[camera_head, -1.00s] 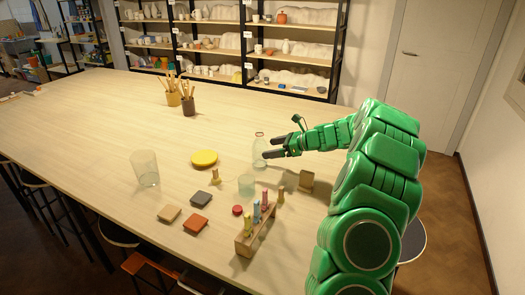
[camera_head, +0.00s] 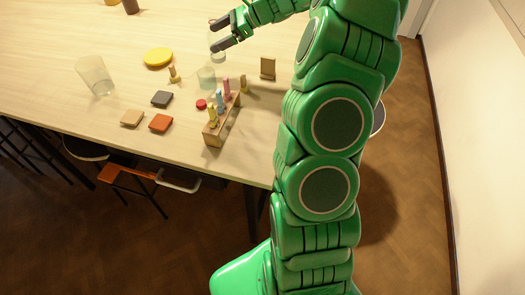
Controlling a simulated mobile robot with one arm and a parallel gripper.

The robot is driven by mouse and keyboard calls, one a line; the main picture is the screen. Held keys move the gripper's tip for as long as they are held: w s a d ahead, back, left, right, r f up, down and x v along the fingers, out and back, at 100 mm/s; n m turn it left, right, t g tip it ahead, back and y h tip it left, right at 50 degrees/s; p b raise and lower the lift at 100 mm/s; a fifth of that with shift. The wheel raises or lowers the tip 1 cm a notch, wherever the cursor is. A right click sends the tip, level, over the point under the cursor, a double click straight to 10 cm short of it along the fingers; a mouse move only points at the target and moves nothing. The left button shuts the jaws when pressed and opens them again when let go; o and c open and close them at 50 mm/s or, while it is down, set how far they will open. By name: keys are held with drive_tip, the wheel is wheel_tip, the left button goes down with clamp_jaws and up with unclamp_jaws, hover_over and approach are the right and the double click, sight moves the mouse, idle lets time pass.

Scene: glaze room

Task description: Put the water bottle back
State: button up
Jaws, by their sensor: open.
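A clear glass bottle (camera_head: 218,57) stands upright on the table near the top of the view. It is partly hidden by my gripper (camera_head: 215,35), whose dark fingers reach in from the right. The gripper is open, with its fingertips at the bottle in the picture. I cannot tell whether the bottle is between the fingers or just behind them, or whether they touch it.
Near the bottle stand a pale clear cup (camera_head: 206,78), a small wooden stand (camera_head: 268,68) and a rack (camera_head: 221,125) with coloured pegs.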

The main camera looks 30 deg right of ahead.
drive_tip(key=s+a+r+n+g+h, duration=0.25)
drive_tip(key=s+a+n, duration=0.35)
drive_tip(key=s+a, duration=0.4)
drive_tip(key=s+a+r+n+g+h, duration=0.1)
drive_tip(key=s+a+r+n+g, duration=0.15)
drive_tip(key=s+a+n, duration=0.65)
drive_tip(key=s+d+f+n+g+h, duration=0.1)
drive_tip(key=s+d+n+h, duration=0.2)
drive_tip(key=s, duration=1.2)
drive_tip(key=s+d+f+n+g+h, duration=0.1)
drive_tip(key=s+d+f+n+h, duration=0.1)
drive_tip(key=s, duration=1.2)
drive_tip(key=shift+s+d+f+n+h, duration=0.15)
drive_tip(key=shift+s+d+n+h, duration=0.25)
drive_tip(key=shift+d+n+h, duration=0.55)
drive_tip(key=shift+o, duration=0.4)
drive_tip(key=shift+d+m+h, duration=0.2)
drive_tip(key=shift+m+h, duration=0.05)
drive_tip(key=shift+h, duration=0.05)
